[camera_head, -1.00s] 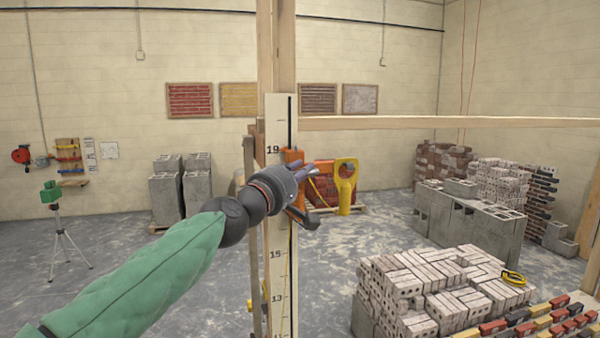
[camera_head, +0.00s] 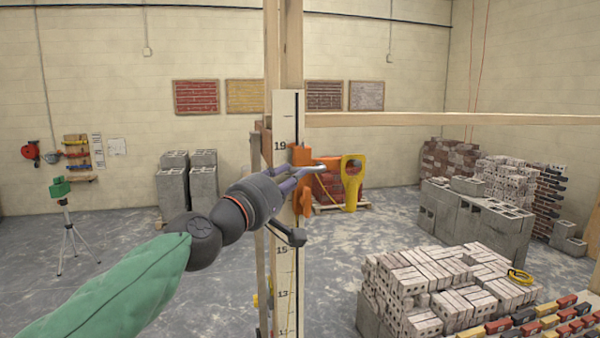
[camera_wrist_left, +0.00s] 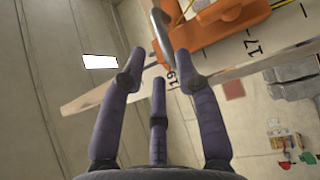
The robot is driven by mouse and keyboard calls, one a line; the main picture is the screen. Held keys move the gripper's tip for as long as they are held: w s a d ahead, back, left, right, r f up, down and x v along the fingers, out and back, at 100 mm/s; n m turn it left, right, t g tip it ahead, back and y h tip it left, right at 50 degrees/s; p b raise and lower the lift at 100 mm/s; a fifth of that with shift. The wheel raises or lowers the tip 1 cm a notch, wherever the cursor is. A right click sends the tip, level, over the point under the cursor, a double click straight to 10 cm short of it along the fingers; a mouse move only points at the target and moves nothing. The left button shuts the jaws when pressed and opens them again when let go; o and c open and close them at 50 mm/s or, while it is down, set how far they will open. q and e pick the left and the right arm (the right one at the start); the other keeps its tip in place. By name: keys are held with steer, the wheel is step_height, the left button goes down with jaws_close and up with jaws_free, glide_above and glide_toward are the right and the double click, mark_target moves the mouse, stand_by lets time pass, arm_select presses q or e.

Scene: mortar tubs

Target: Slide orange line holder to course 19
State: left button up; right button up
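The orange line holder (camera_head: 302,156) sits on the pale, numbered pole (camera_head: 285,260), its upper part about level with the 19 mark. In the left wrist view the holder (camera_wrist_left: 220,32) lies across the pole face, one end next to the printed 19. A grey metal bar (camera_wrist_left: 160,30) sticks out from it towards my fingers. My left gripper (camera_head: 298,178) is just left of and below the holder's upper part. Its fingers (camera_wrist_left: 160,65) are spread, with nothing clamped between them. I cannot tell whether a fingertip touches the bar. My right gripper is out of view.
A wooden post rises behind the numbered pole, and a horizontal beam (camera_head: 450,119) runs right from it. Brick stacks (camera_head: 440,285) and grey blocks (camera_head: 470,215) stand at right. A green instrument on a tripod (camera_head: 66,225) stands at left. The floor between is open.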

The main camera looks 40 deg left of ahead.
arm_select(q)
steer(key=s, duration=0.5)
steer(key=shift+d+f, duration=0.15)
steer(key=shift+f, duration=0.15)
